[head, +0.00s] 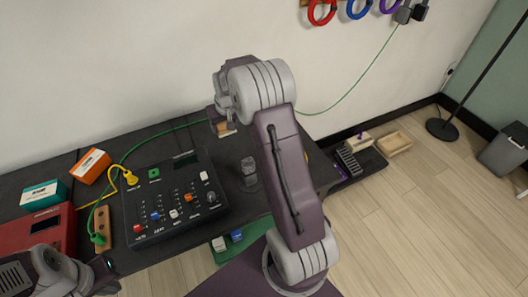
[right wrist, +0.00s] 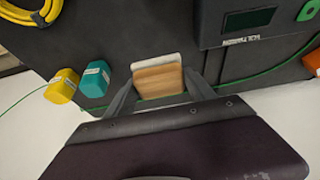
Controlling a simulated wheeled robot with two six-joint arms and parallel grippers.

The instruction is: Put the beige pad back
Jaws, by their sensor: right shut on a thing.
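My right gripper (head: 222,126) hangs over the back of the dark table near the wall, shut on a small beige pad (head: 227,130). The right wrist view shows the beige pad (right wrist: 160,80) between the two fingers of my right gripper (right wrist: 158,92), with a wood-like face and a pale far edge. I cannot tell whether the pad touches the table. My left gripper (head: 105,268) is at the lower left, in front of the control panel. Its fingers are too unclear to tell whether they are open.
The control panel (head: 155,228) with knobs fills the table's middle. Teal (head: 43,195) and orange (head: 91,166) boxes stand left. A green cable (head: 170,131) crosses the back. Near the pad are a teal block (right wrist: 95,80) and a yellow block (right wrist: 62,86).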

